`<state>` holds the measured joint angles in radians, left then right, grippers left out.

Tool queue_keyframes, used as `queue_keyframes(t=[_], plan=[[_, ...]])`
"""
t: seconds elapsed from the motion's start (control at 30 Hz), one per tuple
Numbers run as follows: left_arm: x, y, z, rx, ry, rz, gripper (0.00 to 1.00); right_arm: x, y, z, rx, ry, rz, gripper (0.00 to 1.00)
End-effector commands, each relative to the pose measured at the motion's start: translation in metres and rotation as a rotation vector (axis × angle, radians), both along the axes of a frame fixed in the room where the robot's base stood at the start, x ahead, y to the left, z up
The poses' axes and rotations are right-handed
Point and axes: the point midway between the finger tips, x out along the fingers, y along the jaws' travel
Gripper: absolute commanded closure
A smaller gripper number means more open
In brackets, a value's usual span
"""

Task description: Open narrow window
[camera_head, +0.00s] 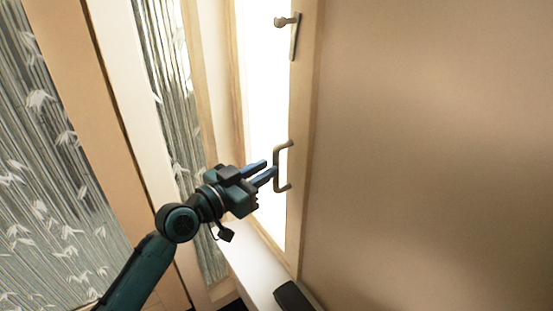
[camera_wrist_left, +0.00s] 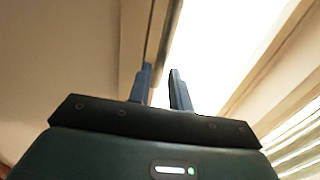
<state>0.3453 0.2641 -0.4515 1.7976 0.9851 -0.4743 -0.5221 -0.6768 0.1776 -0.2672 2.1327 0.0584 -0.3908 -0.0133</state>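The narrow window (camera_head: 262,90) is a tall bright pane in a light wooden frame (camera_head: 303,110), in the middle of the head view. A beige bar handle (camera_head: 277,168) stands on the frame's lower part. A lever latch (camera_head: 294,38) sits higher on the same frame. My left gripper (camera_head: 270,170) is open, its blue fingertips right at the handle's left side. I cannot tell whether the handle's bar lies between them. In the left wrist view the two fingers (camera_wrist_left: 161,85) stand apart, with the frame edge and bright pane beyond.
A plain beige wall or panel (camera_head: 430,150) fills the right side. Glass panels with a white leaf pattern (camera_head: 45,160) stand on the left, in wooden frames. A pale sill (camera_head: 250,265) runs below the window.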

Motion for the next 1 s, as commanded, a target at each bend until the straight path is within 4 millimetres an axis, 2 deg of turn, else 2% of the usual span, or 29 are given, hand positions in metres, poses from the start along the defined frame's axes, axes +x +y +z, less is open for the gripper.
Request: queue_keyframes(t=[0.1,0.23,0.63,0.9,1.0], plan=[[0.015,-0.015,0.001,-0.001,0.001,-0.001,0.8,0.0,0.0,0.002,-0.004,0.0,0.0,1.0],[0.025,-0.025,0.001,-0.001,0.0,0.001,0.8,0.0,-0.001,0.003,-0.006,-0.001,0.0,1.0],[0.03,-0.03,-0.001,0.0,0.0,0.001,0.8,0.002,-0.002,0.004,-0.009,-0.006,-0.001,1.0],[0.03,-0.03,-0.001,0.0,0.0,0.001,1.0,0.002,-0.003,0.004,-0.013,-0.006,0.001,1.0],[0.03,-0.03,-0.001,0.001,0.001,0.001,1.0,0.002,-0.003,0.004,-0.015,-0.007,0.003,1.0]])
